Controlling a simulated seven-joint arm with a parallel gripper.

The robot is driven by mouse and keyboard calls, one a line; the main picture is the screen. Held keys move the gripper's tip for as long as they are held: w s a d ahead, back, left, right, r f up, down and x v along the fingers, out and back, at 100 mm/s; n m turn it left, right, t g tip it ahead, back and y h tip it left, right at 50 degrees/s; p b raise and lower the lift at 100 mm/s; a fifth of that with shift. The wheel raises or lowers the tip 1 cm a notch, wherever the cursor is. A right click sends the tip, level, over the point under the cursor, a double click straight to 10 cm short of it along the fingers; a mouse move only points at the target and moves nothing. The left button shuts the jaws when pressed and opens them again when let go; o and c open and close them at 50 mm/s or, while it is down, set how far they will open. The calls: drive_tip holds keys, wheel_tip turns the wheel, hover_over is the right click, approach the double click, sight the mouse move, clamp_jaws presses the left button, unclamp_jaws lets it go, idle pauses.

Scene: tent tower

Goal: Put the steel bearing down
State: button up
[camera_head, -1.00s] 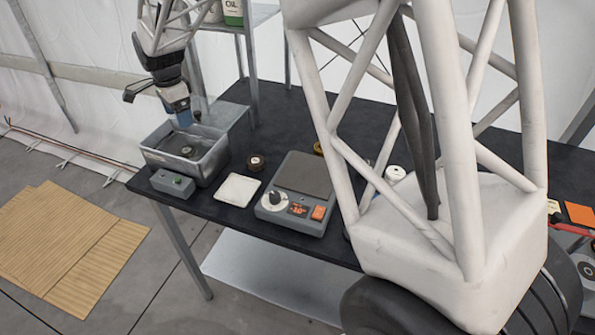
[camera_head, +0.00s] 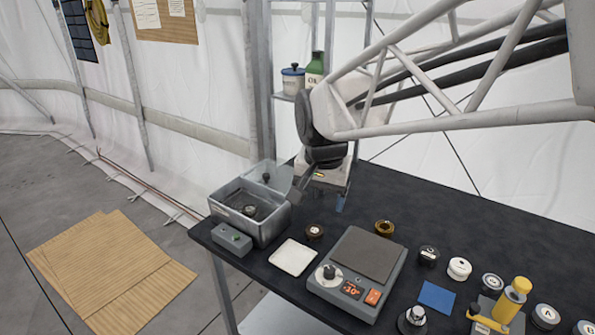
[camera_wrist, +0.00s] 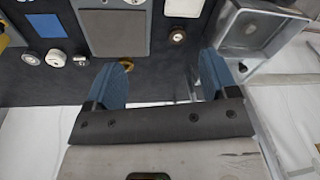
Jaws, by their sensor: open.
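My gripper (camera_wrist: 164,68) is open, with nothing between its two blue fingers in the wrist view. In the head view it hangs above the back of the table, right of the metal bin (camera_head: 272,232), and one blue fingertip shows. A small grey round part (camera_head: 249,210) lies inside the bin; it looks like the steel bearing, but is too small to be sure. A brass ring (camera_head: 384,227) lies behind the scale (camera_head: 366,255).
A grey button box (camera_head: 232,241) stands before the bin. Several round parts, a blue square (camera_head: 436,298) and a yellow-topped tool (camera_head: 514,296) crowd the table's right side. The back right of the black table (camera_head: 480,220) is clear. A shelf holds a green bottle (camera_head: 315,68).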

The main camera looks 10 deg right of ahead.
drive_tip(key=s+d+f+n, duration=0.1)
drive_tip(key=s+d+n, duration=0.1)
drive_tip(key=s, duration=0.6)
drive_tip(key=s+d+f+n+t, duration=0.1)
drive_tip(key=s+d+n, duration=0.1)
drive_tip(key=s, duration=0.6)
drive_tip(key=shift+s+d+f+n, duration=0.15)
drive_tip(key=shift+s+f+n, duration=0.15)
drive_tip(key=shift+n, duration=0.4)
drive_tip(key=shift+c, duration=0.3)
